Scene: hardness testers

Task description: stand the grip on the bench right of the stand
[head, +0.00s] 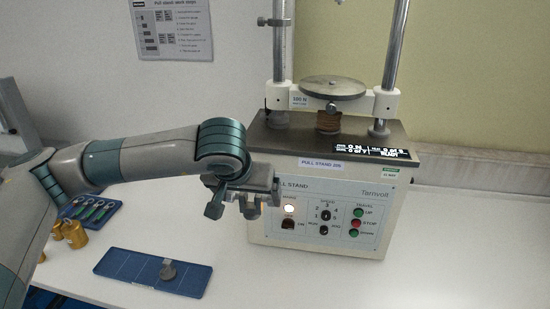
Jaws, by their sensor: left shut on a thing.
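The pull stand (322,215) is a white machine with a dark top plate, two steel columns and a front panel of buttons. My left gripper (247,203) is in front of the stand's left front edge, above the bench. It is shut on a small grey metal piece, which looks like the grip (251,208); the fingers partly hide it. The white bench (460,250) is bare right of the stand. My right gripper is not in view.
Brass weights (74,234) and a blue tray (103,215) with several green-ringed pieces lie at the left, behind my left arm. A round metal plate (333,87) sits on the stand's white crosspiece. A printed sheet (172,28) hangs on the wall.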

